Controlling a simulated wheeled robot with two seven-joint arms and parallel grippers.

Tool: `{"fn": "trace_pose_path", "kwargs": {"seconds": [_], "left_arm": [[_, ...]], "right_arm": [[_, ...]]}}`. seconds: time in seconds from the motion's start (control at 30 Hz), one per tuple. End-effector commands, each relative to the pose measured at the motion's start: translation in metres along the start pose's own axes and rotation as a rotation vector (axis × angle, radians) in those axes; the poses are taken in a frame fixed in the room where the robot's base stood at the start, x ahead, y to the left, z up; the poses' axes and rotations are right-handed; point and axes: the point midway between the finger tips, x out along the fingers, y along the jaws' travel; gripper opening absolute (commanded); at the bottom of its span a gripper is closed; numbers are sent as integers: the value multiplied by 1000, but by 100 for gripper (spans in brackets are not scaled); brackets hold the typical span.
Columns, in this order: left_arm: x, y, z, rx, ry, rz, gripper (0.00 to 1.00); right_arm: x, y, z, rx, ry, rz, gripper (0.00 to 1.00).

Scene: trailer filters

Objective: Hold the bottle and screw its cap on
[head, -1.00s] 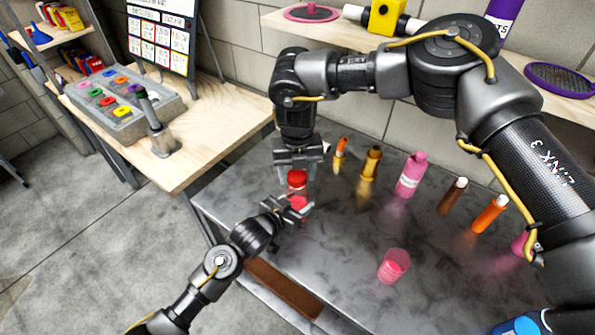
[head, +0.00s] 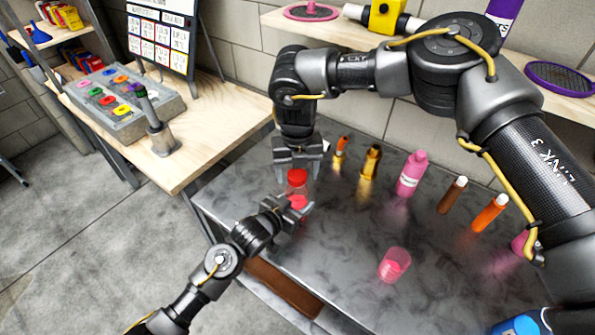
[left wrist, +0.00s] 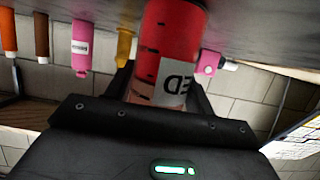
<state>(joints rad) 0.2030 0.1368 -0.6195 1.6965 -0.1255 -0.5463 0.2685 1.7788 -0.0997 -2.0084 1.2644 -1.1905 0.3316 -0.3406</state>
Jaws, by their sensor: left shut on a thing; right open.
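The bottle (head: 300,189) is clear with red contents and a red cap (head: 297,175) sitting on its top. It stands upright near the left end of the grey metal table. My left gripper (head: 297,206) is shut on the bottle's lower part from the front left. In the left wrist view the bottle (left wrist: 168,55) sits between the fingers, with part of a printed label showing. My right gripper (head: 298,172) points down from above, open, with its fingertips around or just above the cap. I cannot tell whether they touch it. How tightly the cap sits is not visible.
A pink bottle (head: 411,174), a gold bottle (head: 371,163), a brown tube (head: 452,195) and an orange tube (head: 490,213) stand behind on the table. A pink cup (head: 394,264) stands in front. A wooden bench (head: 185,160) with a button panel is at the left.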

Motion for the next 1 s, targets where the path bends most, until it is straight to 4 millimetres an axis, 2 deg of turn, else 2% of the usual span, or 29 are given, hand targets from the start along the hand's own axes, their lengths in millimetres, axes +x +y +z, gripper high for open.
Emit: {"fn": "trace_pose_path", "kwargs": {"seconds": [0.17, 0.4, 0.6, 0.8, 1.0], "left_arm": [[0, 0, 0, 0, -1, 0, 0], [0, 0, 0, 0, -1, 0, 0], [0, 0, 1, 0, -1, 0, 0], [0, 0, 1, 0, -1, 0, 0], [0, 0, 0, 0, -1, 0, 0]], "right_arm": [[-20, 0, 1, 0, -4, 2, 68], [-69, 0, 1, 0, -4, 0, 68], [-102, 0, 0, 0, -2, 1, 68], [-117, 0, 0, 0, 0, 1, 68], [-119, 0, 0, 0, 0, 1, 68]]}}
